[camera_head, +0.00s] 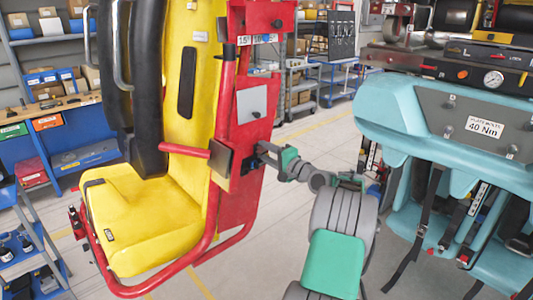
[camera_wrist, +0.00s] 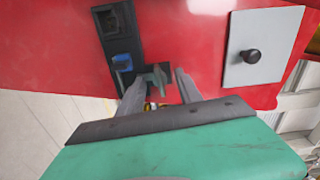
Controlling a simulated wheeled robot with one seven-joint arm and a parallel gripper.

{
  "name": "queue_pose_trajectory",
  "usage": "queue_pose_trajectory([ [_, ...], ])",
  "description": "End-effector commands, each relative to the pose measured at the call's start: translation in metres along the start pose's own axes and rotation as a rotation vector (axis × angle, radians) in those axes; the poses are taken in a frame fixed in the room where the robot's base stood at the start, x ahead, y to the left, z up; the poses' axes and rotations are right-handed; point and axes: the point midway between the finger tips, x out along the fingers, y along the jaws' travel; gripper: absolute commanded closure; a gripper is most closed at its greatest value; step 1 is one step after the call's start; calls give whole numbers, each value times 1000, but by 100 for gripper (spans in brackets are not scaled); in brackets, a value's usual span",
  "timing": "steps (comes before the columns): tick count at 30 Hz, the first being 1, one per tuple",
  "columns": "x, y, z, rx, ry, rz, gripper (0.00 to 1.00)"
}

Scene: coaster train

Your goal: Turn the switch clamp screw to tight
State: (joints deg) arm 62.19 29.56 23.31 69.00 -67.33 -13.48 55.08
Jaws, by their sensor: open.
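In the wrist view a black switch bracket (camera_wrist: 116,35) with a blue part (camera_wrist: 122,64) is fixed to the red panel (camera_wrist: 190,35). A small grey-green winged piece (camera_wrist: 157,77), which looks like the clamp screw, sticks out beside the bracket's lower end. My gripper (camera_wrist: 160,82) is open, with one finger on each side of this piece. I cannot tell whether the fingers touch it. In the head view my gripper (camera_head: 263,150) is at the side of the red panel, and the screw is too small to make out.
A grey plate with a black knob (camera_wrist: 251,56) is right of the gripper in the wrist view. The panel belongs to a yellow seat (camera_head: 150,215) with red tubing. A teal coaster car (camera_head: 400,110) stands right of my arm. Open floor lies behind.

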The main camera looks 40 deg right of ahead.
Motion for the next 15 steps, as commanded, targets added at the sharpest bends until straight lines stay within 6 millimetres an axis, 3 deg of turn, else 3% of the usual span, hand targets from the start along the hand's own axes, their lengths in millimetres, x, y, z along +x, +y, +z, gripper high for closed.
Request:
queue_pose_trajectory([
  [4, -17, 2, -2, 0, 4, -1, 58],
  [12, -69, 2, -1, 0, 3, 0, 58],
  [15, -77, 1, -1, 0, 2, 0, 58],
])
